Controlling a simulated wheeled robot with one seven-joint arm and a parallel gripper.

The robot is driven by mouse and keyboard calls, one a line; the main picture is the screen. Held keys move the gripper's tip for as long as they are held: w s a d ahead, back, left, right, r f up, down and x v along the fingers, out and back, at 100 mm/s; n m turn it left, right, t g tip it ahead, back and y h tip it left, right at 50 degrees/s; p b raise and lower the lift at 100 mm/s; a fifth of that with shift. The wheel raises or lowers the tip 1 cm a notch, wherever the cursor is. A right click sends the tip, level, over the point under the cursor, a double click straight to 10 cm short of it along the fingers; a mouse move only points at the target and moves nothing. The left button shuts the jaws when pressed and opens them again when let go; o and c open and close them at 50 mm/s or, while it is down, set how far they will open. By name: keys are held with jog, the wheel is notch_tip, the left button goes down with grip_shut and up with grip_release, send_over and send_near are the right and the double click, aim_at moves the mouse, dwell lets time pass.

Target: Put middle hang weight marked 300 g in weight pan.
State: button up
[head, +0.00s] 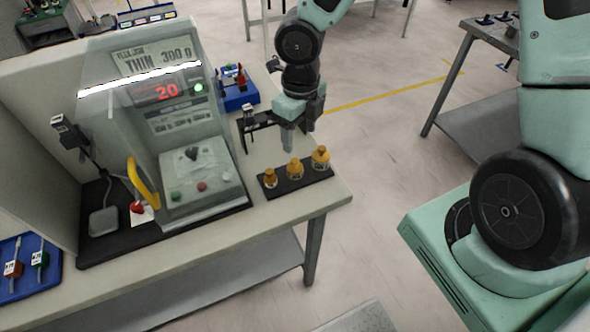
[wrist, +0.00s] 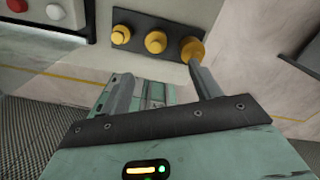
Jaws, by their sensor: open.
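Three yellow-gold weights stand in a row on a black tray near the table's front right corner. The middle weight (head: 294,168) also shows in the wrist view (wrist: 155,42); its marking is too small to read. My gripper (head: 289,146) is above and just behind the row in the head view. In the wrist view my gripper (wrist: 158,72) is open and empty, its fingers spread on either side of the middle weight's line, with the right fingertip overlapping the right weight in the picture. A grey square plate (head: 104,222) at the left may be the weight pan; I cannot tell for sure.
The clear-shielded machine (head: 180,110) reads "THIN 300 g" and "20", with a yellow handle (head: 143,186) in front. A black bracket (head: 262,122) stands behind the weights. Blue trays (head: 240,96) lie behind and at front left. The table's right edge is close to the weights.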

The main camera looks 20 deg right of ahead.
aim_at(295, 160)
notch_tip(295, 160, down, 6)
jog(key=shift+f+b, duration=0.1)
jog(key=shift+b, duration=0.35)
jog(key=f, duration=0.2)
jog(key=a+f, duration=0.1)
jog(key=f, duration=0.1)
jog(key=shift+w, duration=0.2)
jog(key=shift+d+f, duration=0.1)
jog(key=shift+f, duration=0.45)
jog(key=shift+r, duration=0.1)
jog(key=c, duration=1.4)
